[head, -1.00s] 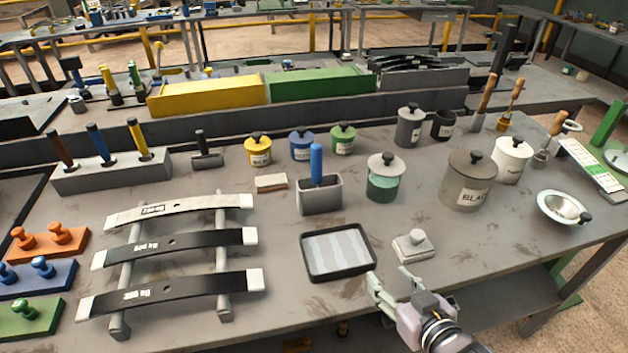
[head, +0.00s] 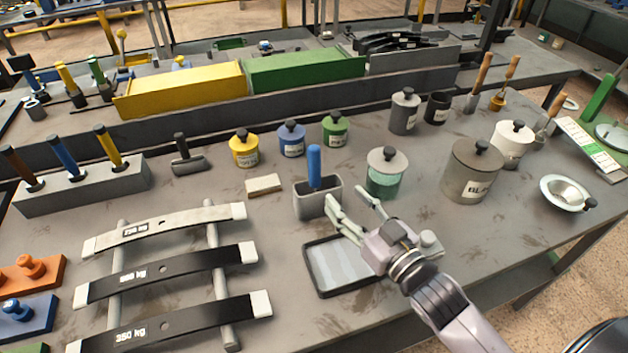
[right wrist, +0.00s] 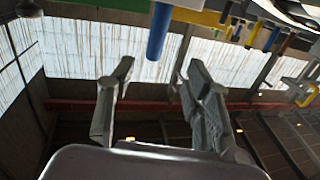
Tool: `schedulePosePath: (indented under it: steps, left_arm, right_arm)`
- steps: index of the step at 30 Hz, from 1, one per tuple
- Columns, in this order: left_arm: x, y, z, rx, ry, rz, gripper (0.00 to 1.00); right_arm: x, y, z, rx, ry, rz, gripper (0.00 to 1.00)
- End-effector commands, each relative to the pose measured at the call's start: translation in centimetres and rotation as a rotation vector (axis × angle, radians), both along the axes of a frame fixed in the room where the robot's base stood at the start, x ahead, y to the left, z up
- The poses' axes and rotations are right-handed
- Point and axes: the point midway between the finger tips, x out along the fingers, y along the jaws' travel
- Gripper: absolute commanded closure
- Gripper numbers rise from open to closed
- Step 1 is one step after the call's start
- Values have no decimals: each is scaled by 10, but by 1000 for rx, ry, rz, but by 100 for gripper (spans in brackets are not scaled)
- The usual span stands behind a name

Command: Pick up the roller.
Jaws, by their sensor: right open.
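The roller (head: 315,166) stands upright in a grey holder (head: 318,204), and only its blue handle shows; its lower part is hidden inside the holder. My right gripper (head: 347,198) is open and empty, just right of the holder and in front of it, with its fingers apart. In the right wrist view the blue handle of the roller (right wrist: 159,32) hangs into the picture at the top, beyond the gap between my two open fingers (right wrist: 155,80). My left gripper is not in view.
A black-rimmed tray (head: 318,281) lies below my right gripper. A green jar (head: 384,180) stands right of the roller, and a pale block (head: 263,184) lies left of it. Labelled leaf springs (head: 165,275) rest on a rack at the left. A large lidded can (head: 470,178) stands further right.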

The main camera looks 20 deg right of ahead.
Motion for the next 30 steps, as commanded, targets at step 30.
schedulePosePath:
  steps: [30]
  left_arm:
    - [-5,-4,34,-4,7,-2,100]
  right_arm:
    - [129,28,2,0,1,0,54]
